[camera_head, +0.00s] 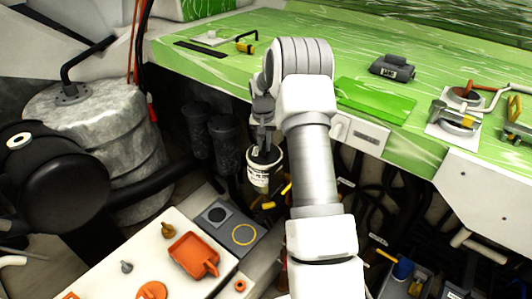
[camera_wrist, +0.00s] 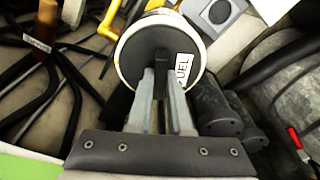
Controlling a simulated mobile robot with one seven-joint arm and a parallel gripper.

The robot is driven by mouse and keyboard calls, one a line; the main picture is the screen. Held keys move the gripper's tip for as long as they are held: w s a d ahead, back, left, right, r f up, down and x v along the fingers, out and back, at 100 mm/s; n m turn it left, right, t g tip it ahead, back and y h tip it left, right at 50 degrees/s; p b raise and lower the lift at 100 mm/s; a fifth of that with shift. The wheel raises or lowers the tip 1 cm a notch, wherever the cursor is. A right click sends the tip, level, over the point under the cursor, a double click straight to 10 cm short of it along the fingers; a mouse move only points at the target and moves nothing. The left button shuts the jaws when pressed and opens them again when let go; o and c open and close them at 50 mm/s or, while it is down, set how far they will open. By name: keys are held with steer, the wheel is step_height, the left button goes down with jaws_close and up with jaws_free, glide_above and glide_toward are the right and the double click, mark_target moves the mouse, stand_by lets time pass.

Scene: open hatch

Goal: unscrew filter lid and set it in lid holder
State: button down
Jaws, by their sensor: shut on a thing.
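The fuel filter (camera_head: 262,177) is a white canister with a printed label, standing in the open hatch. Its black round lid (camera_wrist: 140,48), with a white label reading "UEL" in view, sits on the canister in the wrist view. My gripper (camera_wrist: 161,84) comes down on the lid with its two grey fingers on either side of the lid's dark raised grip, shut on it. In the head view my gripper (camera_head: 263,138) is over the filter and hides most of the lid. The likely lid holder is a grey plate (camera_head: 213,233) with a dark round and a yellow ring.
A white tray (camera_head: 118,259) with orange parts lies front left. Two dark cylinders (camera_head: 226,138) stand left of the filter. Hoses and a yellow handle (camera_wrist: 111,18) crowd the hatch. The green counter (camera_head: 196,62) overhangs behind. A large grey tank (camera_head: 95,125) is at left.

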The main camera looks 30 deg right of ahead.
steer(key=n, duration=0.6)
steer(key=shift+y, duration=0.3)
steer(key=n+p, duration=0.1)
steer(key=n, duration=0.5)
steer(key=shift+d+y, duration=0.1)
steer(key=shift+y, duration=0.3)
steer(key=shift+r+p, duration=0.3)
steer(key=shift+r, duration=0.4)
stand_by(0.3)
steer(key=shift+r+p, duration=0.4)
steer(key=shift+r, duration=0.35)
